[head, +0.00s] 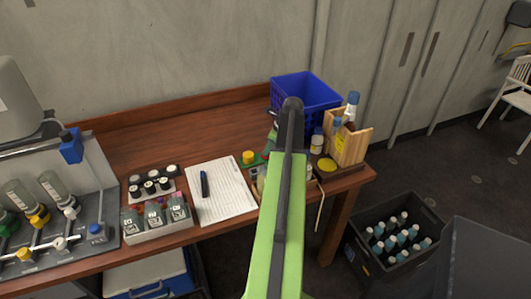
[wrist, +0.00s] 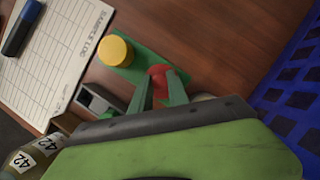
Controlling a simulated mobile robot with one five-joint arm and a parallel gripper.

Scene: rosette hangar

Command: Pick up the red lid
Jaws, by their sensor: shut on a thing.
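The red lid (wrist: 158,70) shows in the wrist view between the two green fingertips of my gripper (wrist: 160,82), which is shut on it. It is over or beside the end of a green tray (wrist: 128,66); I cannot tell whether it touches the tray. A yellow lid (wrist: 115,50) sits on the same tray, to the left of the red one. In the head view my green arm hides most of the gripper and the red lid, while the yellow lid (head: 248,157) shows left of the arm.
A sample log sheet (head: 220,188) with a dark marker (head: 204,184) lies left of the tray. A blue crate (head: 306,92) stands behind, and a wooden bottle rack (head: 347,146) stands to the right. Bottles in a trough (head: 155,222) stand at the front left. Bare wood lies behind the sheet.

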